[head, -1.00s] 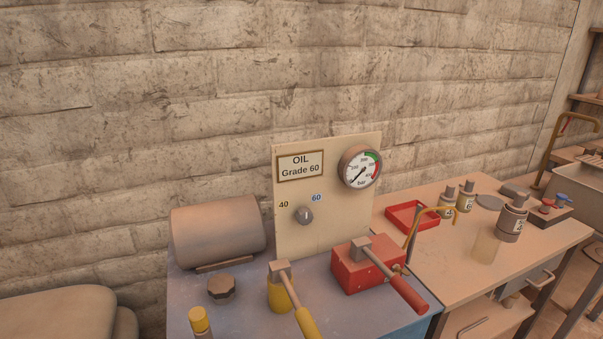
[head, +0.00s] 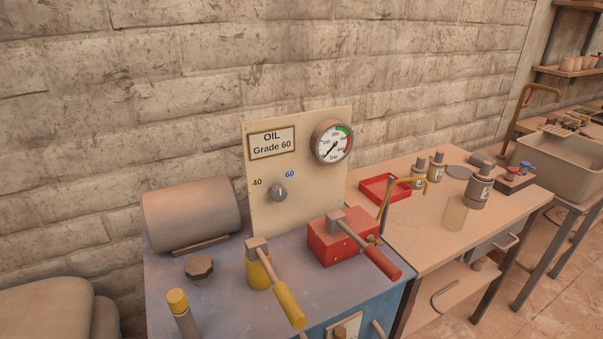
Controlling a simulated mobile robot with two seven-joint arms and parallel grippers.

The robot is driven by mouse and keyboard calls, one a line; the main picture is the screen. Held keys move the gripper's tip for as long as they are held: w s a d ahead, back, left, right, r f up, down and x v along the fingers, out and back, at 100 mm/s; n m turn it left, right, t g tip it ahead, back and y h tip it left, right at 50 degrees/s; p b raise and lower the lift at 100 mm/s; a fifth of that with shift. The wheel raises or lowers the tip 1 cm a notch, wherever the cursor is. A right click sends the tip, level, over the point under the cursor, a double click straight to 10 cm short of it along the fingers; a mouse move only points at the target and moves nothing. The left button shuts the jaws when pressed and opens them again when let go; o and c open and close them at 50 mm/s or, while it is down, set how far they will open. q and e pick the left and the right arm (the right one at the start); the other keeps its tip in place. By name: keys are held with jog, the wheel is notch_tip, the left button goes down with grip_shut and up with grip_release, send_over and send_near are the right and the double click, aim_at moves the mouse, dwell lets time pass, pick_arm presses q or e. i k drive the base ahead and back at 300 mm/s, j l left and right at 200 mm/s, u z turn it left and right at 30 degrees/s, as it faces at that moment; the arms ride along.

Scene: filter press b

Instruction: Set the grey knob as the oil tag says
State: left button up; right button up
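The oil tag (head: 272,143) is a framed plate on the upright cream panel and reads "OIL Grade 60". The grey knob (head: 279,193) is below it on the same panel. A yellowish "40" mark (head: 257,183) is up and left of the knob, and a blue "60" mark (head: 290,174) is up and right of it. The light line on the knob looks about upright, between the two marks; its exact angle is too small to tell. Neither of my grippers shows in the head view.
A pressure gauge (head: 333,143) is at the panel's upper right. A yellow-handled lever (head: 283,294) and a red pump block (head: 335,245) with a red-handled lever stand in front. A grey cylinder tank (head: 191,215) lies left. A red tray (head: 384,189) and bottles are on the right-hand table.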

aim_at(278, 192)
jog(key=i+l+u, duration=0.2)
jog(key=l, duration=0.55)
jog(key=i+l+u, duration=0.2)
jog(key=l, duration=0.55)
jog(key=i+l+u, duration=0.1)
jog(key=l+u, duration=0.15)
jog(key=l, duration=0.5)
jog(key=l+u, duration=0.2)
jog(key=l, duration=0.6)
